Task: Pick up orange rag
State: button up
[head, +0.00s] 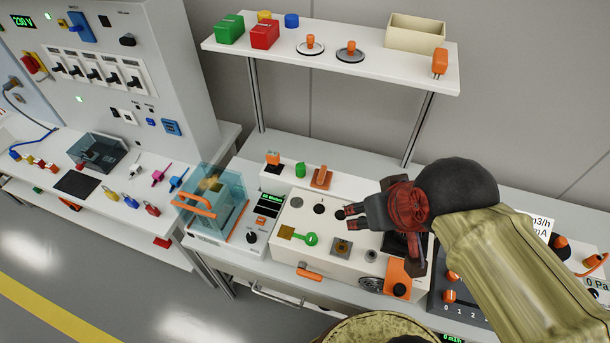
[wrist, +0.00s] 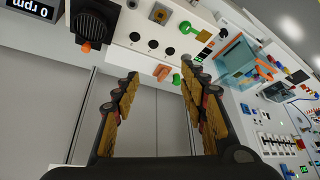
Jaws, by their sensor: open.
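I cannot make out a clear orange rag in either view. Several orange things show. One is a small orange piece (head: 440,62) at the right end of the upper shelf. Another is an orange piece with an upright part (head: 322,178) on the ledge behind the white panel box; it seems to show in the wrist view (wrist: 162,71) beyond the fingertips. My gripper (head: 376,240) is over the right part of the white panel box. In the wrist view my gripper (wrist: 160,72) is open, with nothing between its fingers.
The upper shelf (head: 350,66) holds green and red boxes (head: 248,32), round-based knobs and a beige bin (head: 416,34). A clear blue case (head: 212,200) stands left of the white panel box (head: 330,235). My arm hides part of the bench at right.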

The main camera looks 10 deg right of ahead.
aim_at(322, 178)
jog(key=i+j+z, duration=0.15)
jog(key=j+z, duration=0.3)
jog(key=i+j+z, duration=0.1)
jog(key=j+z, duration=0.85)
jog(key=k+j, duration=0.05)
